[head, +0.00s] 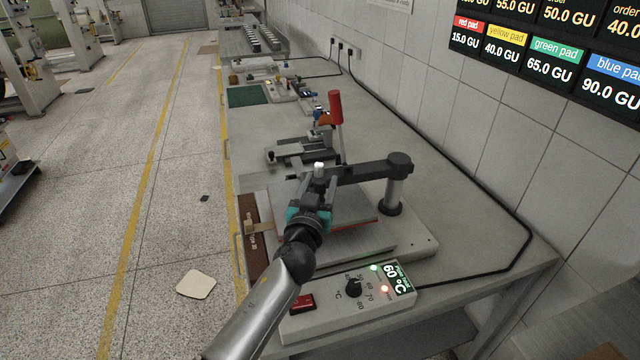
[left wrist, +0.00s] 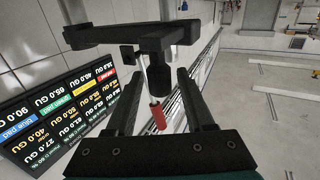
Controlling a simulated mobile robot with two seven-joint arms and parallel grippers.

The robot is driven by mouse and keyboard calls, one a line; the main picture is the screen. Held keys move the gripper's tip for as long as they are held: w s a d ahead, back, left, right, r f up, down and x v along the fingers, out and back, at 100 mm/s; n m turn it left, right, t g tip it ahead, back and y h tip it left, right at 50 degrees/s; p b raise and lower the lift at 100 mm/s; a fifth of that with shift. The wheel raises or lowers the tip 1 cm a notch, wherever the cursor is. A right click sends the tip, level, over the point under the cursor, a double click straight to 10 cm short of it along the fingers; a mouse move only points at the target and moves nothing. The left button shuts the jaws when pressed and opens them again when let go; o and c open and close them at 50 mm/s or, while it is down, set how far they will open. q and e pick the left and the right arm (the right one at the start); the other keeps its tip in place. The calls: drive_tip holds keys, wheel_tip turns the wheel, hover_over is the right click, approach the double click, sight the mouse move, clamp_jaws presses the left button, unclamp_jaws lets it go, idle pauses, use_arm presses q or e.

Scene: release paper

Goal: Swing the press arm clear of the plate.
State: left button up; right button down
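The press arm (head: 365,171) is a dark bar reaching left from the top of its upright post (head: 394,193). A lever with a red grip (head: 335,106) rises at its far side; the red grip also shows in the left wrist view (left wrist: 157,116). Below the arm lies the grey plate (head: 355,215), partly hidden by the arm and my left gripper. My left gripper (head: 318,188) is near the arm's left end, over the plate. In the left wrist view its two fingers (left wrist: 161,80) are apart, with dark press parts between and beyond them. Contact cannot be told. My right gripper is out of view.
A control box (head: 350,304) reading 60 °C stands at the bench's near end, its cable running right. A brown strip (head: 252,240) lies along the bench's left edge. Other apparatus (head: 292,152) stands beyond the press. A tiled wall closes the right; floor is open left.

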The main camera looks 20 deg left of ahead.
use_arm(q)
clamp_jaws()
idle(1.1)
